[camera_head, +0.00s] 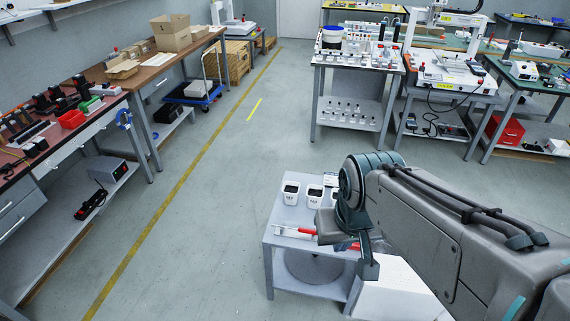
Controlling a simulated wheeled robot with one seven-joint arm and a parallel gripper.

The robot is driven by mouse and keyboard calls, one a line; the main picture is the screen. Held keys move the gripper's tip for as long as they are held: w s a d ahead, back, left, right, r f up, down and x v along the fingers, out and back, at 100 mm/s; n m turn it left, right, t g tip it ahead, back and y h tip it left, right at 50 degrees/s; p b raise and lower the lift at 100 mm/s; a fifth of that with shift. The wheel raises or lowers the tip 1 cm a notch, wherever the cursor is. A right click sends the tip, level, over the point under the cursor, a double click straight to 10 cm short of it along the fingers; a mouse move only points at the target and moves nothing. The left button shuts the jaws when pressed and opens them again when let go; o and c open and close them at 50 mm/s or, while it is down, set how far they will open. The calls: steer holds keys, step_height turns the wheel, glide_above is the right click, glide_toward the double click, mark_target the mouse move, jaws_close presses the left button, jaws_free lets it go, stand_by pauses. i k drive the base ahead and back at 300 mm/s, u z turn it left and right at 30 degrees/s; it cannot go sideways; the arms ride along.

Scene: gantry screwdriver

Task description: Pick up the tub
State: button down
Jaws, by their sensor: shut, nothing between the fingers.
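White tubs with dark contents stand on a small grey table (283,238). The left tub (291,198) and the one beside it (314,201) are in clear view, each with a short dark label. More white shapes to their right are partly hidden by my arm. I cannot tell which tub is meant. My gripper (369,271) hangs at the right side of this table, to the right of the tubs and apart from them. It is shut and empty, and the wrist hides part of it.
A red-handled tool (296,231) lies at the table's front edge, partly behind my wrist. A white box (395,294) stands at the right. Workbenches line the left wall and the back. A blue trolley (193,91) stands at back left. The middle floor is clear.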

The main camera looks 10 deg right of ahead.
mark_target(290, 190)
steer(key=i, duration=0.65)
steer(key=k, duration=1)
steer(key=u, duration=0.75)
steer(key=i, duration=1.25)
steer(key=z, duration=4.45)
steer(key=i, duration=0.15)
steer(key=u, duration=0.05)
